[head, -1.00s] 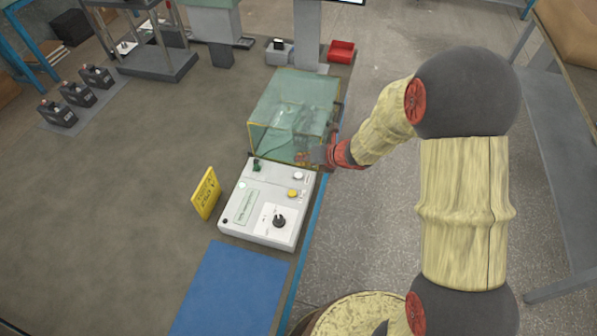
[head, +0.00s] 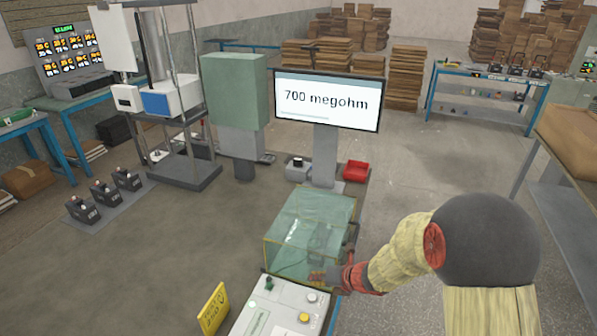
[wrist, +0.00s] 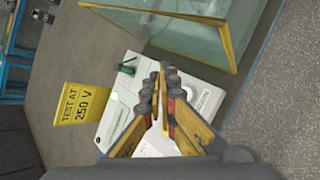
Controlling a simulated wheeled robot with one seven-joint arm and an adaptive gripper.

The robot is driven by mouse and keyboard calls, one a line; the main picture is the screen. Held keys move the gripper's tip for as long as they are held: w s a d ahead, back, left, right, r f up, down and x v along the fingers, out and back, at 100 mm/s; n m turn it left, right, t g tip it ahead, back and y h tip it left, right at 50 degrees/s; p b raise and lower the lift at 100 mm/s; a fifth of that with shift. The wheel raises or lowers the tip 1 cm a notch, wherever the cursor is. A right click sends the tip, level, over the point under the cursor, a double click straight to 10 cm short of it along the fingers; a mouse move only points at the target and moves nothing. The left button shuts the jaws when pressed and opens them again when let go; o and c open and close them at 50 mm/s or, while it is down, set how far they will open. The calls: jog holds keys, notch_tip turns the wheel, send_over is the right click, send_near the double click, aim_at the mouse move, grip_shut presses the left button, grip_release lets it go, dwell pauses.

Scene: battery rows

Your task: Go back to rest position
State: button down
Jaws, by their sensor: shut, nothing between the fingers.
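My arm (head: 405,262) reaches in from the right in the head view. My gripper shows in the wrist view (wrist: 163,78), its two yellow and dark fingers close together with nothing between them. In the wrist view it is over the white control panel (wrist: 140,75). In the head view the end of the arm is beside the near right corner of the green-tinted glass box (head: 312,215), and the fingertips are hard to make out. The panel (head: 265,318) is partly cut off by the bottom edge.
A yellow sign (wrist: 82,104) reading "TEST AT 250 V" stands left of the panel. A monitor (head: 328,100) reading "700 megohm" stands behind the box. Open floor lies right of the box.

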jog(key=s+d+f+m+g+h, duration=0.1)
jog(key=s+d+m+h, duration=0.15)
jog(key=d+m, duration=0.4)
jog(key=s+d+f+m+h, duration=0.1)
jog(key=d+f+m+h, duration=0.1)
jog(key=d+m+h, duration=0.35)
jog(key=s+d+r+m+g, duration=0.1)
jog(key=s+d+r+m, duration=0.4)
jog(key=m, duration=0.4)
jog(key=s+a+r+m+y, duration=0.1)
jog(key=s+a+r+m, duration=0.1)
jog(key=s+r+m, duration=0.5)
jog(key=s+a+r+m, duration=0.3)
jog(key=s+r+m, duration=0.4)
jog(key=s+r, duration=0.8)
notch_tip(320, 180, up, 2)
jog(key=shift+a+m+t+y, duration=0.3)
jog(key=shift+t+y, duration=0.1)
